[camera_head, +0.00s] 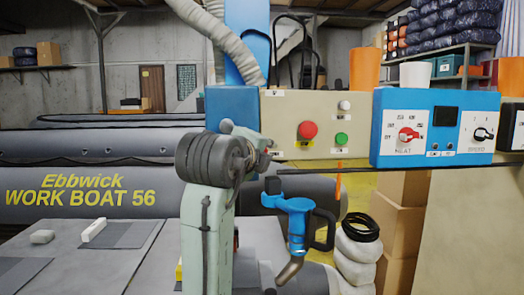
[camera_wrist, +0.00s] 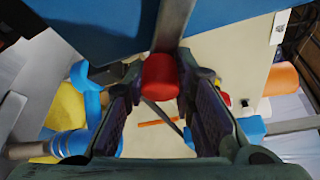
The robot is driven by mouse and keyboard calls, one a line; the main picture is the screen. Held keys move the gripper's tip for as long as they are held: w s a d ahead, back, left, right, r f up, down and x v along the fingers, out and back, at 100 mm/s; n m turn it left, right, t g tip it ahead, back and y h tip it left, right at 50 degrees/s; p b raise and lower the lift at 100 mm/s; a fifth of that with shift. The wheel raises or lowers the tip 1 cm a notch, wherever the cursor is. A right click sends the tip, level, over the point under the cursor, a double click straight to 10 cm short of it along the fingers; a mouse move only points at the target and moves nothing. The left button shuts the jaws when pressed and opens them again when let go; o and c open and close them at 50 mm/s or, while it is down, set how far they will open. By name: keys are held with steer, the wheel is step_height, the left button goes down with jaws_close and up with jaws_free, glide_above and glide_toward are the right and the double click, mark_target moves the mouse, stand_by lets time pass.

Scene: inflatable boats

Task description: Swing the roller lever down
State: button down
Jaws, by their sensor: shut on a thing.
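The roller lever shows in the wrist view as a grey metal bar (camera_wrist: 174,24) with a red knob (camera_wrist: 160,76) at its end. The bar runs up from the knob against a blue housing (camera_wrist: 100,25). My gripper (camera_wrist: 160,92) has its two dark fingers on either side of the red knob and is shut on it. In the head view my gripper (camera_head: 262,152) is at the lower right of the blue housing (camera_head: 231,108), in front of the beige panel. My wrist hides the lever and knob there.
The beige panel (camera_head: 285,108) has a red button (camera_head: 307,130) and a green button (camera_head: 341,139). A blue control box (camera_head: 436,125) stands to the right. A blue hand tool (camera_head: 297,215) hangs below. A grey table (camera_head: 120,245) and grey boat (camera_head: 100,180) lie left.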

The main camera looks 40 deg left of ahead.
steer(key=shift+f, duration=0.15)
steer(key=c, duration=1.3)
jaws_free()
steer(key=shift+c, duration=0.2)
steer(key=v, duration=1.2)
steer(key=shift+r, duration=0.2)
steer(key=shift+a, duration=0.1)
